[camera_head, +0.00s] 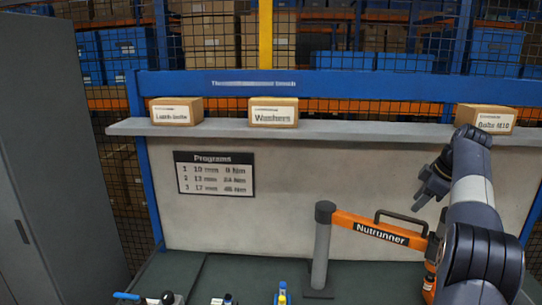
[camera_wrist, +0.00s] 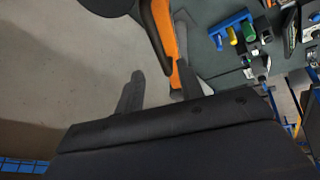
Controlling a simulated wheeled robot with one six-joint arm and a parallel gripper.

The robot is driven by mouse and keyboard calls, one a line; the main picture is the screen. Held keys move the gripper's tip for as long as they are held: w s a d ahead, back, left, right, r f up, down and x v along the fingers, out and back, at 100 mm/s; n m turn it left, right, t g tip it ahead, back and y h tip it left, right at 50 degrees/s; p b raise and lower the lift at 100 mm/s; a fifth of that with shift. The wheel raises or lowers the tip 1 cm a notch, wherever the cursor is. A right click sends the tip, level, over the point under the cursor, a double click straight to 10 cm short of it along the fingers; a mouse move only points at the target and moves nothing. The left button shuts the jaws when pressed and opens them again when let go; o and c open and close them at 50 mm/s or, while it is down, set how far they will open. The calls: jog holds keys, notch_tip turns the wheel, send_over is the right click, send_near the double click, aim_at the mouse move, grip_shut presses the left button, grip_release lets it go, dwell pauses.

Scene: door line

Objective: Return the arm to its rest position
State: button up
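My arm rises on the right side of the head view, bent at the elbow, with my gripper (camera_head: 428,204) raised in front of the back panel, above the Nutrunner arm. In the wrist view my gripper (camera_wrist: 160,76) has two dark fingers standing apart with nothing held between them. The orange Nutrunner arm (camera_head: 380,228) reaches from a grey post to the right, below my gripper. In the wrist view the orange arm (camera_wrist: 164,28) passes behind the fingers.
A shelf (camera_head: 330,130) carries three labelled cardboard boxes; the right box (camera_head: 486,118) is just behind my arm. A Programs sign (camera_head: 214,173) hangs on the panel. Several small tools lie at the bench's front edge, including a yellow and blue one (camera_head: 282,293). A grey cabinet (camera_head: 60,150) stands at left.

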aim_at(406, 218)
jog(key=x, duration=0.6)
jog(key=shift+w+f, duration=0.15)
jog(key=shift+f, duration=0.15)
jog(key=shift+r, duration=0.1)
jog(key=v, duration=1)
jog(key=x, duration=1)
jog(key=shift+a, duration=0.1)
jog(key=shift+s+a+m, duration=0.3)
jog(key=shift+s, duration=0.15)
jog(key=shift+a, duration=0.1)
